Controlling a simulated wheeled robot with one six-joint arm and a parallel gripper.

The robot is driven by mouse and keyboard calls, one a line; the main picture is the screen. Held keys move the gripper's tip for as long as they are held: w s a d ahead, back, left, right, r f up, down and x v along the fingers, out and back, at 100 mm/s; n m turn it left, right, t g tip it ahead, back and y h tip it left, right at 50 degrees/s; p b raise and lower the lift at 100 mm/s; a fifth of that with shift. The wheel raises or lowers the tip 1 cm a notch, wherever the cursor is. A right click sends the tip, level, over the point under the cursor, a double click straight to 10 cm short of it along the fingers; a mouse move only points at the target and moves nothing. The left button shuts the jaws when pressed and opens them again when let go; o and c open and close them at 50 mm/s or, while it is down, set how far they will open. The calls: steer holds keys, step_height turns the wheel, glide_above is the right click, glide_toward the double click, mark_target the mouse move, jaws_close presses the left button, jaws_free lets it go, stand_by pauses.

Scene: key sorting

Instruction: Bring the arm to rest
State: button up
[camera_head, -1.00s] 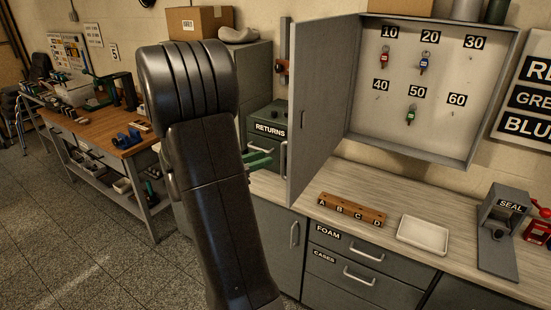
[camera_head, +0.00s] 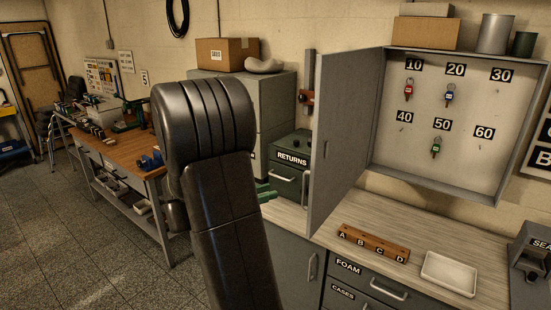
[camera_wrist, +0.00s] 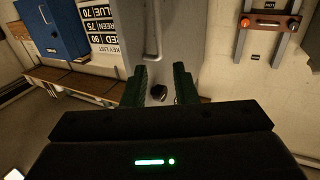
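My arm stands raised in the middle of the head view, its dark links hiding part of the bench and cabinets behind. My gripper is mostly hidden there; only a bit of green finger shows beside the arm. In the wrist view my gripper (camera_wrist: 161,88) has two green fingers standing apart, with nothing held between them. A small dark round thing (camera_wrist: 159,92) shows in the gap, on a pale surface beyond; I cannot tell what it is.
An open grey key cabinet (camera_head: 450,190) holds red, blue and green keys on hooks; its door (camera_head: 345,140) swings out left. On the counter are a wooden A-D block (camera_head: 373,243) and a white tray (camera_head: 449,273). A wooden workbench (camera_head: 125,150) stands left, with open floor before it.

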steer(key=p, duration=0.3)
glide_above(303, 205)
steer(key=shift+w, duration=0.3)
steer(key=shift+d, duration=0.1)
